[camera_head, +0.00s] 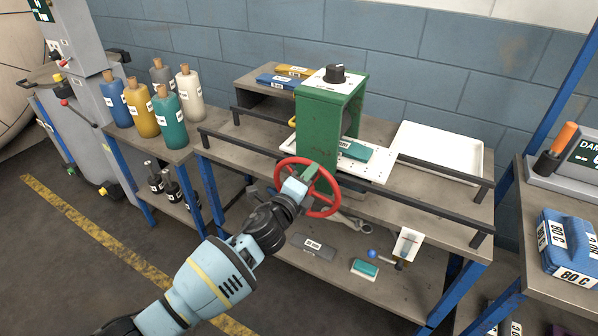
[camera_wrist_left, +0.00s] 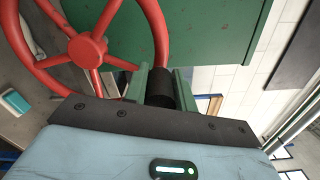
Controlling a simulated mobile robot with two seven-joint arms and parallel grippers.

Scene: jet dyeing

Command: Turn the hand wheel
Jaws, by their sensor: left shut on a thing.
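The red hand wheel (camera_head: 322,199) is mounted on the front of a green housing (camera_head: 318,130) on the workbench. The rim runs down to a dark part between my left gripper's green fingers (camera_wrist_left: 165,88). The exact contact on the rim is partly hidden. My right gripper is in neither view.
Dark rails (camera_head: 345,186) run along the bench front. A white tray (camera_head: 437,149) lies at the right of the bench. Several corked bottles (camera_head: 140,108) stand on the left table. The lower shelf holds a wrench (camera_head: 350,222) and small items. A blue block (camera_head: 568,245) sits at the far right.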

